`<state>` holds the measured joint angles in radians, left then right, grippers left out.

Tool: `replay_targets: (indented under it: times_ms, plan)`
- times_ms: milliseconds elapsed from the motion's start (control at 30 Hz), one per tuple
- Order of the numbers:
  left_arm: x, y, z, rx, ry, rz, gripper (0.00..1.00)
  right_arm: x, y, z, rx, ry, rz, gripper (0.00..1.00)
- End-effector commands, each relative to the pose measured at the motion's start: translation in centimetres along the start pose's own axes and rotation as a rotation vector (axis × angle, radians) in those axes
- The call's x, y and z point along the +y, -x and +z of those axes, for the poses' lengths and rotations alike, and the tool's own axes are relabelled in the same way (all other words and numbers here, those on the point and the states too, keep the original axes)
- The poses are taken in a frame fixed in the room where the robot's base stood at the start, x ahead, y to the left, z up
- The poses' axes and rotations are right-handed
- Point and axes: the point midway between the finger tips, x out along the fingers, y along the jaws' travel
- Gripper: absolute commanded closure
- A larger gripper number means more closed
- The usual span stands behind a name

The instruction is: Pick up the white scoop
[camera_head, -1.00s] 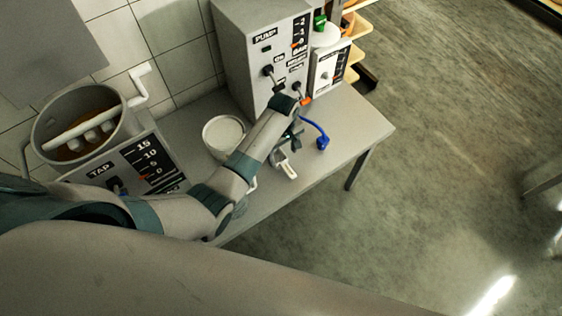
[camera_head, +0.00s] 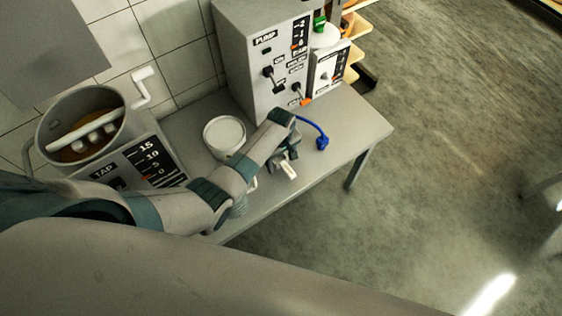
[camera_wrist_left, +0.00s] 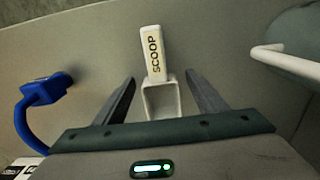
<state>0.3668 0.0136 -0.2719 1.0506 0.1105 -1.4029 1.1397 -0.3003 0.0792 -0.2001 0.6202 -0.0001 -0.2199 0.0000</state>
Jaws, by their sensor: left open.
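The white scoop (camera_wrist_left: 153,55) lies on the grey table, its handle lettered SCOOP pointing away from my left gripper in the left wrist view. Its square bowl end lies between the two dark fingers of my left gripper (camera_wrist_left: 156,92), which is open and not closed on it. In the head view the scoop (camera_head: 288,170) shows near the table's front edge, just beyond my left gripper (camera_head: 282,158), which points down over it. Part of the scoop is hidden by the gripper there. My right gripper is not in view.
A blue hose end (camera_head: 322,143) lies right of the scoop. A round pale container (camera_head: 224,136) stands left of my left forearm. The PUMP box (camera_head: 262,60) stands behind, and the TAP vat (camera_head: 80,125) is at left. The table's right end (camera_head: 355,128) is clear.

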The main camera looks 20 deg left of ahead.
Motion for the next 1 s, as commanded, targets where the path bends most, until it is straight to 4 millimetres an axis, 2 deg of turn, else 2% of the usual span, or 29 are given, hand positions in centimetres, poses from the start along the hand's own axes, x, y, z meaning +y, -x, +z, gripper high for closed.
replay_targets:
  times_ms: [367,500,567,1000]
  plan:
    - [0.02,0.05,-0.01,0.000,0.000,0.000,0.35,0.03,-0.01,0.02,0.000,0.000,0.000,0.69]
    - [0.02,0.05,-0.01,0.000,0.000,0.000,0.69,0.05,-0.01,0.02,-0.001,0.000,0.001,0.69]
    - [0.02,0.05,-0.01,0.000,0.000,0.000,0.79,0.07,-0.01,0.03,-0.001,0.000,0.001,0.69]
    - [-0.01,0.47,-0.19,0.000,0.000,0.000,0.79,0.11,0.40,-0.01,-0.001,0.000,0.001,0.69]
